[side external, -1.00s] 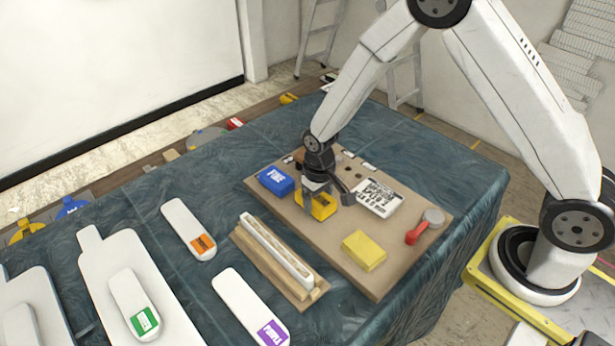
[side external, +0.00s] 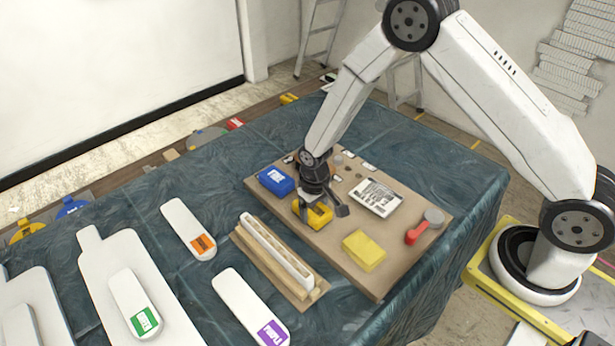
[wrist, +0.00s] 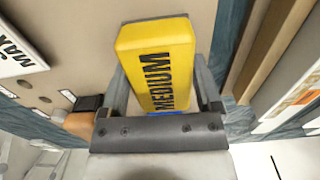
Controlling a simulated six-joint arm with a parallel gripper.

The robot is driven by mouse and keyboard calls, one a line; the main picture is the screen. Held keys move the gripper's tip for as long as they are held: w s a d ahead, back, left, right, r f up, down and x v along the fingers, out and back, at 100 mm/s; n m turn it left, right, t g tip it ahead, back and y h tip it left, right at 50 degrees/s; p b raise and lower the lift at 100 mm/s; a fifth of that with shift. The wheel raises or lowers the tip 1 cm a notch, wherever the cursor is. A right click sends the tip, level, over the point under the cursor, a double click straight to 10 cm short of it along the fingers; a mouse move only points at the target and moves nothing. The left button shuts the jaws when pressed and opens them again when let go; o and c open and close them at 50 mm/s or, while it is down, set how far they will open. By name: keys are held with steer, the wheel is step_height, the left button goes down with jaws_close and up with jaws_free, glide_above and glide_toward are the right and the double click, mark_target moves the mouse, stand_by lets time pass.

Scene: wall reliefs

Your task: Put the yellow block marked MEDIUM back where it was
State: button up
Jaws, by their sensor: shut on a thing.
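The yellow block marked MEDIUM (wrist: 160,70) fills the middle of the wrist view, its black lettering facing the camera. My gripper (wrist: 162,95) is shut on it, one finger along each side. In the side view, the block (side external: 318,215) is at or just above the tan board (side external: 318,243), partly hidden by my gripper (side external: 315,207). I cannot tell whether it touches the board.
A blue block (side external: 276,180) lies close left of the held block. A plain yellow block (side external: 364,250), a lettered white plate (side external: 376,197) and a red-handled tool (side external: 418,230) lie right. A wooden rack (side external: 277,262) stands in front. Bare board lies between.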

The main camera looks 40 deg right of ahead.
mark_target(315, 208)
steer(key=shift+f, duration=0.15)
steer(key=o, duration=1)
step_height(315, 208, up, 12)
stand_by(0.5)
stand_by(0.4)
steer(key=shift+r, duration=0.2)
